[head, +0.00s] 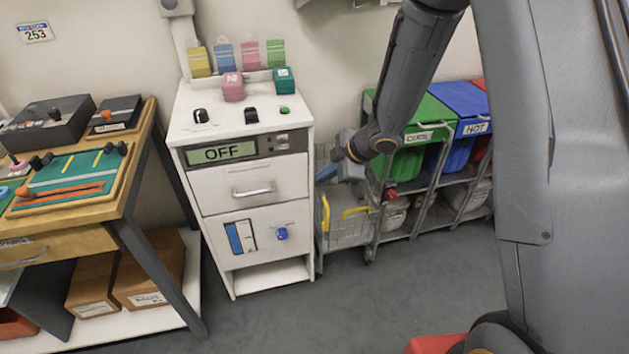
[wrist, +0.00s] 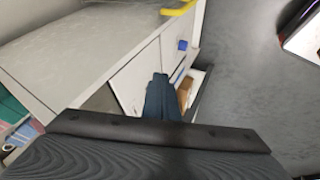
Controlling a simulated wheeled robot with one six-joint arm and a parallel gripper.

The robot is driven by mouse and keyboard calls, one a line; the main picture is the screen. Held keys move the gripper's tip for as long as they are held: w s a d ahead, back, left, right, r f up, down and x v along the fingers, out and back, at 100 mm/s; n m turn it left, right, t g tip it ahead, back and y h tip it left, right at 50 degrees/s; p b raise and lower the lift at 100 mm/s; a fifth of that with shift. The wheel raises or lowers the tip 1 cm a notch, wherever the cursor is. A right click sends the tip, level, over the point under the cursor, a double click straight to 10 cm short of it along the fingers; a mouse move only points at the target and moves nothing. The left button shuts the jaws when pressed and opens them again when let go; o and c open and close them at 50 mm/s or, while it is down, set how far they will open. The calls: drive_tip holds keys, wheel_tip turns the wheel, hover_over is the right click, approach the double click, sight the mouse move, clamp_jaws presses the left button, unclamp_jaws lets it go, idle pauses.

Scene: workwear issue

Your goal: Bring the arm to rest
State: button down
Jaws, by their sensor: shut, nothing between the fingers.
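My arm reaches down from the top right of the head view, with a grey forearm and a dark wrist joint. My gripper (head: 326,173) is at its end, just right of the white cabinet (head: 245,178) and above a wire basket (head: 345,232) with yellow handles. In the wrist view the dark blue fingers (wrist: 160,84) are together in the middle, with nothing seen between them. The cabinet front also shows behind them there. I cannot tell exactly how far the fingers are from the cabinet.
A wooden workbench (head: 128,200) with control panels stands left of the cabinet. Right of my gripper, a rack holds a green bin (head: 430,118) and a blue bin (head: 465,103). Pink and green blocks stand on the cabinet top. The grey floor in front is mostly open.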

drive_tip(key=s+d+r+m+h, duration=0.3)
drive_tip(key=d+r+m, duration=0.15)
drive_tip(key=d, duration=0.25)
drive_tip(key=s+d+r+m+h, duration=0.3)
drive_tip(key=s+d+r+m, duration=0.1)
drive_tip(key=d+m, duration=0.25)
drive_tip(key=s+r+m+g, duration=0.1)
drive_tip(key=s+m, duration=0.3)
drive_tip(key=s, duration=0.5)
drive_tip(key=s+r+m+g, duration=0.2)
drive_tip(key=s+m+g, duration=0.1)
drive_tip(key=s, duration=0.6)
drive_tip(key=shift+s+d+m, duration=0.35)
drive_tip(key=shift+m, duration=0.35)
